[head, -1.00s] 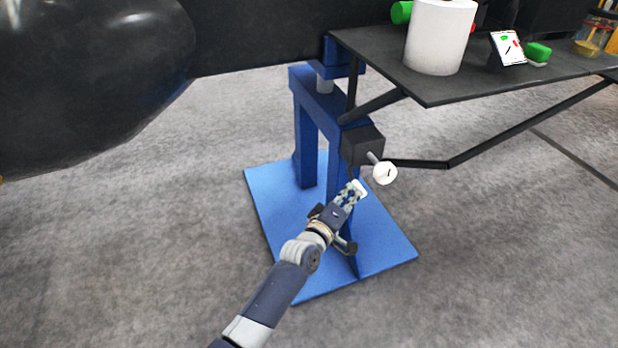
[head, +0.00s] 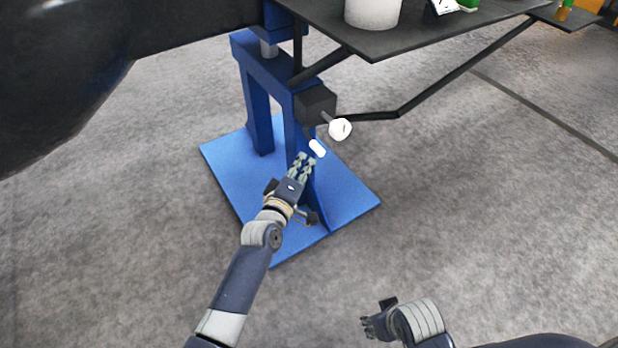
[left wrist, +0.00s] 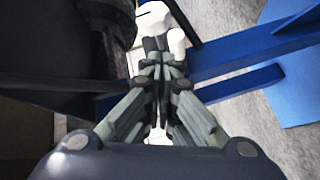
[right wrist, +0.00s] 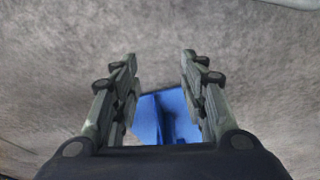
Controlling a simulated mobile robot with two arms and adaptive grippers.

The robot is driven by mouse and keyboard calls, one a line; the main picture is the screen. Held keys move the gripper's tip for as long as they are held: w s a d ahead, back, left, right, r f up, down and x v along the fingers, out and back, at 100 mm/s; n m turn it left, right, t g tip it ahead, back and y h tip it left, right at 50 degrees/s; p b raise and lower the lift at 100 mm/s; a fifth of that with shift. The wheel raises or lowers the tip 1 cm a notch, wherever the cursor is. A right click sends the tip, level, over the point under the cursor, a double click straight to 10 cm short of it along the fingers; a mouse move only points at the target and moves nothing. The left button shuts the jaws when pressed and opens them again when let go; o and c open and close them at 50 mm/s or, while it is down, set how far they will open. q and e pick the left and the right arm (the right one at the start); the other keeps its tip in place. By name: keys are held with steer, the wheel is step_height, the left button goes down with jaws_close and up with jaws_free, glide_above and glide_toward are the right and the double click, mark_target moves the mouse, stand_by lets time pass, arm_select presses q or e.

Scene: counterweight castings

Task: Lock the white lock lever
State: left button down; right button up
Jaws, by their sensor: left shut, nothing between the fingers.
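A small white rounded lever end (head: 317,148) shows below the black box (head: 316,104) on the blue stand. Beside it is a round white knob (head: 340,129) on a short shaft, with a dark mark on its face. My left gripper (head: 305,158) is shut and empty just below the white lever end. In the left wrist view, the fingertips (left wrist: 160,66) are just below the lever end (left wrist: 177,42) and the knob (left wrist: 153,18); whether they touch is unclear. My right gripper (head: 370,322) is low in the head view; its fingers (right wrist: 159,58) are apart and empty.
The blue stand (head: 345,195) has a wide base plate on the grey floor. A dark shelf (head: 430,38) with a white cylinder (head: 372,10) juts out at upper right, with a thin black bar below. A large black body (head: 60,80) fills the upper left.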

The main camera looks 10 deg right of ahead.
arm_select(q)
steer(key=s+d+p, duration=0.1)
steer(key=s, duration=0.5)
steer(key=shift+s+d+r, duration=0.15)
steer(key=shift+s+r, duration=0.1)
steer(key=shift+r, duration=0.1)
arm_select(e)
step_height(320, 180, down, 6)
steer(key=shift+s, duration=0.4)
